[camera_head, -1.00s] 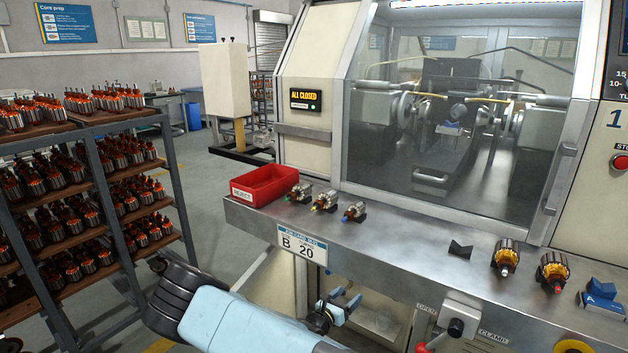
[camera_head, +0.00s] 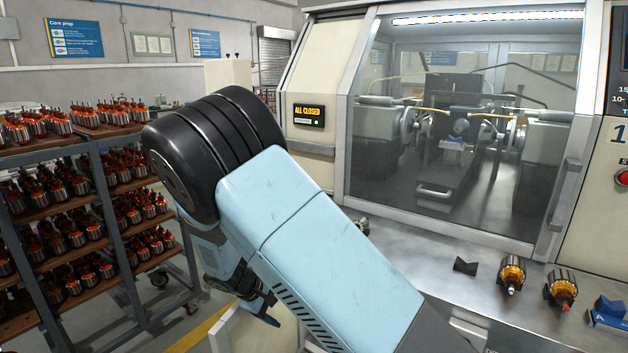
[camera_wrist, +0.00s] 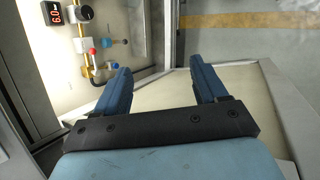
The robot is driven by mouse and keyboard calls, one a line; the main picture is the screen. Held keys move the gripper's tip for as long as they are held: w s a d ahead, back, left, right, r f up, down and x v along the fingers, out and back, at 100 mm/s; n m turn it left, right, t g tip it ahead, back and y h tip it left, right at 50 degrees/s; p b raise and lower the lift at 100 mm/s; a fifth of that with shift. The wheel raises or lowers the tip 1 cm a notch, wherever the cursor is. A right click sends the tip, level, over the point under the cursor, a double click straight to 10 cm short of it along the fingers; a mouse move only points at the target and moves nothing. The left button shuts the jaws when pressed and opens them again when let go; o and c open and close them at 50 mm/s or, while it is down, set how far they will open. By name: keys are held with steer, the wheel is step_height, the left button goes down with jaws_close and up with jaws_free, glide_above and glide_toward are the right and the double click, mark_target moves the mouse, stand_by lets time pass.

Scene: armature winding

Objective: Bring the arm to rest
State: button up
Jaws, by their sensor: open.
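My gripper (camera_wrist: 162,82) is open and empty in the wrist view, its two blue fingers apart over a pale panel and the floor. In the head view my gripper (camera_head: 272,312) hangs low at the front of the machine, below my raised, folded light-blue arm. Only part of the fingers shows there. The arm hides the left part of the machine's ledge. Nothing is seen touching the fingers.
The machine's ledge (camera_head: 425,243) bears a wound armature (camera_head: 511,275), another armature (camera_head: 562,288), an empty black V-block (camera_head: 465,265) and a blue block (camera_head: 608,312). The glass door is closed. A rack (camera_head: 112,225) full of armatures stands left.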

steer(key=s+a+r+m+g+y, duration=0.1)
steer(key=s+a+r+m+y, duration=0.35)
steer(key=a+r, duration=0.4)
steer(key=d+r+y, duration=0.2)
steer(key=d+r, duration=0.2)
steer(key=r, duration=0.5)
steer(key=s+d+r+m+y, duration=0.1)
steer(key=d+r+m, duration=0.1)
steer(key=d+r, duration=0.65)
steer(key=s+d+r+m+y, duration=0.15)
steer(key=d+r, duration=0.35)
steer(key=d, duration=0.7)
steer(key=s+d+r+m+t+h, duration=0.1)
steer(key=s+d+r, duration=0.1)
steer(key=s+d, duration=0.6)
steer(key=s+d+r+m+t+h, duration=0.1)
steer(key=s+d+r+m+t, duration=0.1)
steer(key=s+d, duration=0.6)
steer(key=shift+s+d+r+m+h, duration=0.3)
steer(key=shift+s+d+r, duration=0.1)
steer(key=shift+d+r, duration=0.1)
steer(key=shift+a, duration=0.1)
steer(key=shift+c, duration=0.2)
